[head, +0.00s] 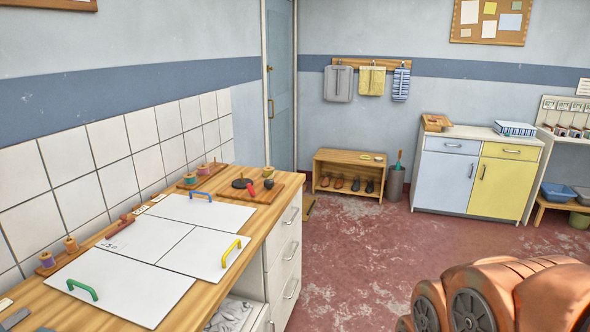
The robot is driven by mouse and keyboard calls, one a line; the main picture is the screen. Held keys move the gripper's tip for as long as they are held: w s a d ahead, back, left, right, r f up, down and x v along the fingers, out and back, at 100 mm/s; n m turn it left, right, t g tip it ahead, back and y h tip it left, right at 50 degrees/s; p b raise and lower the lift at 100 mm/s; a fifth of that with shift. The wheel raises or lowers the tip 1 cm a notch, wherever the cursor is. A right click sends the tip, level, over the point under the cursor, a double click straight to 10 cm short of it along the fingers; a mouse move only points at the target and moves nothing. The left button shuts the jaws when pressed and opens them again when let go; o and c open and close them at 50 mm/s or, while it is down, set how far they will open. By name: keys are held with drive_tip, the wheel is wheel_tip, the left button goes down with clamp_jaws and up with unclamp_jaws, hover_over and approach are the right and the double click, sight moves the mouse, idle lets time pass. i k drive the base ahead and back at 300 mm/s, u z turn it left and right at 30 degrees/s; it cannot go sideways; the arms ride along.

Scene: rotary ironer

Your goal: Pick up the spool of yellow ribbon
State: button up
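Several small spools stand on wooden holders on the counter (188,299) at the left. Two are on the near holder: a front spool (47,260) and one behind it (71,245), both with orange-tan ends and darker windings. My gripper is not in view; only orange links of my arm show at the bottom right, well away from the spools.
White panels with green (82,289), yellow (231,252) and blue (201,195) handles cover much of the counter. A wooden board (262,193) with small tools lies beyond. A shoe bench (349,174) and cabinet (475,171) line the back. The red floor (345,250) between is clear.

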sight(268, 171)
drive_tip(key=z, duration=0.5)
drive_tip(key=i, duration=1.5)
drive_tip(key=u, duration=0.35)
drive_tip(key=i, duration=0.95)
drive_tip(key=u, duration=1.4)
drive_tip(key=i, duration=0.45)
drive_tip(key=u, duration=0.35)
